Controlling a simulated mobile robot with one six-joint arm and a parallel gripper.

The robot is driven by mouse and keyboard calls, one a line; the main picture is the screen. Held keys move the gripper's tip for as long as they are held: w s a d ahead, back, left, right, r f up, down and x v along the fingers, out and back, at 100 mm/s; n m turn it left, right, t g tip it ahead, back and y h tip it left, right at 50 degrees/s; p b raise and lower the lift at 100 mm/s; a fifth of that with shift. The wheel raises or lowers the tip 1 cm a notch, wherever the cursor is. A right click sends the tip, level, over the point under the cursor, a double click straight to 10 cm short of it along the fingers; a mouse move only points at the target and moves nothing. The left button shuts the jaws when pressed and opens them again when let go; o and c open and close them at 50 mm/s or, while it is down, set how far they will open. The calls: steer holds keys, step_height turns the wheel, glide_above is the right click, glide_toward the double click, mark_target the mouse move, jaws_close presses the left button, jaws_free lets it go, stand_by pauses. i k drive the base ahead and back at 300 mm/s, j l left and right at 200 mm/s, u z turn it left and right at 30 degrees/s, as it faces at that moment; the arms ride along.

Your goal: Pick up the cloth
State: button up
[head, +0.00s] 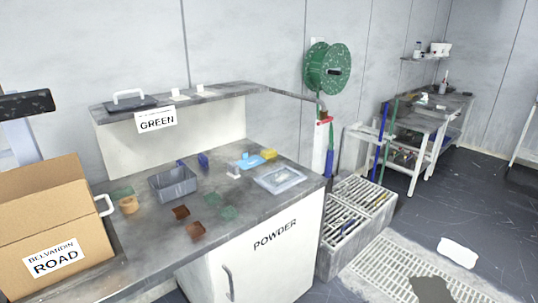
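A white, soft-edged flat piece that looks like a cloth (458,252) lies on the dark floor at the right, beside the floor grating. A flat light-blue piece (248,162), perhaps also a cloth, lies on the grey worktop next to a yellow block (269,154). A small pale item seems to rest on the blue piece. I cannot tell for sure which of the two is the cloth. My gripper is not in view.
The worktop (150,238) holds a cardboard box (55,215), a grey bin (173,184), a clear tray (280,180) and small brown and green pieces. A raised shelf (210,96) backs it. Slatted crates (345,240) stand right of the cabinet (265,265). Dark floor lies open at right.

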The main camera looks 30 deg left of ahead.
mark_target(267, 154)
steer(key=i+j+u, duration=0.15)
steer(key=i+u, duration=0.8)
steer(key=i+l+u, duration=0.2)
steer(key=i+u, duration=0.25)
steer(key=i+l+u, duration=0.3)
steer(key=u, duration=0.2)
steer(key=i+l+u, duration=0.6)
steer(key=l+u, duration=0.3)
steer(key=l, duration=0.2)
